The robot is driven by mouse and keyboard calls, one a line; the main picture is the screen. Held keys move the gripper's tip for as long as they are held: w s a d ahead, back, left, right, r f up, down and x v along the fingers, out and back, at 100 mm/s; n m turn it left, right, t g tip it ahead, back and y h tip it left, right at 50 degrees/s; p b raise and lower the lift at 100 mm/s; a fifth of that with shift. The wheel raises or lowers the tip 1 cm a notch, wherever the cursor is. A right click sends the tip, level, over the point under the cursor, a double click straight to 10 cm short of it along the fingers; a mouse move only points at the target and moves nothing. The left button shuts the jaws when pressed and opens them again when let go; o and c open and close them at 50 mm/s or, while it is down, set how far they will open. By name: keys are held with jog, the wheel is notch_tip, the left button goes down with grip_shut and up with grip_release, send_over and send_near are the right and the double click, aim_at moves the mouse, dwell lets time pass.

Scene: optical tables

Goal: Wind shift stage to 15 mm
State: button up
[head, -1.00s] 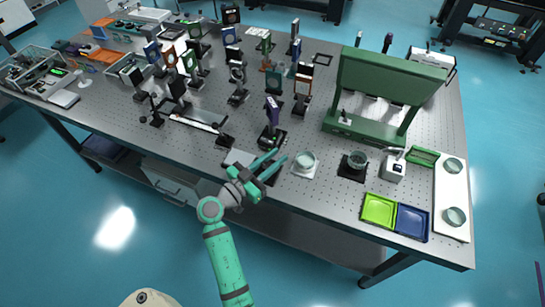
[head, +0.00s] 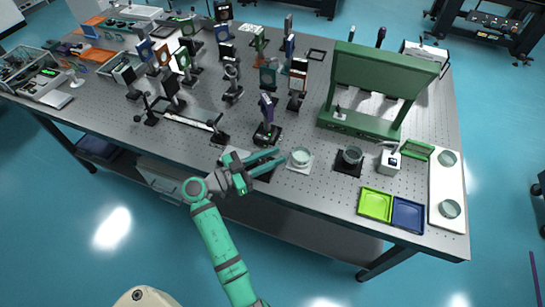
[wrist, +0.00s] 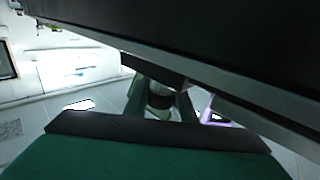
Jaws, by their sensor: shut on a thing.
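The likely shift stage (head: 267,134) is a black base with a small green-lit display, carrying a purple-framed upright, near the table's front edge. My gripper (head: 279,158) lies low in front of it, its two green fingers pointing right. In the wrist view the fingers close from both sides on a small grey round part (wrist: 160,96), which looks like a knob under a dark block. That view shows my gripper too (wrist: 160,106). The knob is hidden in the head view, and I cannot read a scale or the display.
A rail (head: 188,121) and several mounted optics stand behind and left. A green frame (head: 362,125) stands to the right.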

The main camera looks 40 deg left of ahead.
jog(key=shift+d+f, duration=0.1)
jog(key=o, duration=1.1)
jog(key=shift+c, duration=0.2)
jog(key=v, duration=1)
jog(key=shift+s+a, duration=0.2)
jog(key=shift+s, duration=0.15)
